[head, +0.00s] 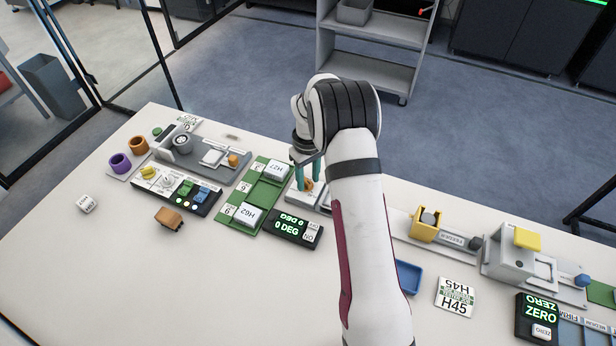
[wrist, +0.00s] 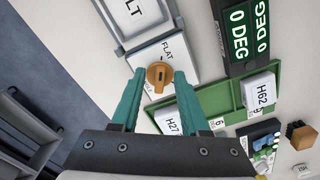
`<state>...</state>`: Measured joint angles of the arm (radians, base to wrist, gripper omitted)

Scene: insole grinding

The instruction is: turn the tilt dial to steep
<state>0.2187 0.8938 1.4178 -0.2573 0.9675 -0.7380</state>
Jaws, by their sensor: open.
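The orange tilt dial (wrist: 158,77) sits on a white plate (wrist: 166,50) marked FLAT; another label beside it is partly hidden by a finger. The dial's dark mark runs roughly up and down in the wrist view. My gripper (wrist: 161,72) is open, with one teal finger on each side of the dial; I cannot tell whether they touch it. In the head view my gripper (head: 308,178) points down over the dial (head: 308,185), and my arm hides part of the plate. The angle display (head: 291,228) reads 0 DEG.
A green tray (head: 262,217) with white blocks marked H27 and H62 lies left of the dial. A black panel with coloured switches (head: 178,190) stands further left. A blue tray (head: 409,277) and a yellow-topped machine (head: 512,258) are to the right. The front table is mostly clear.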

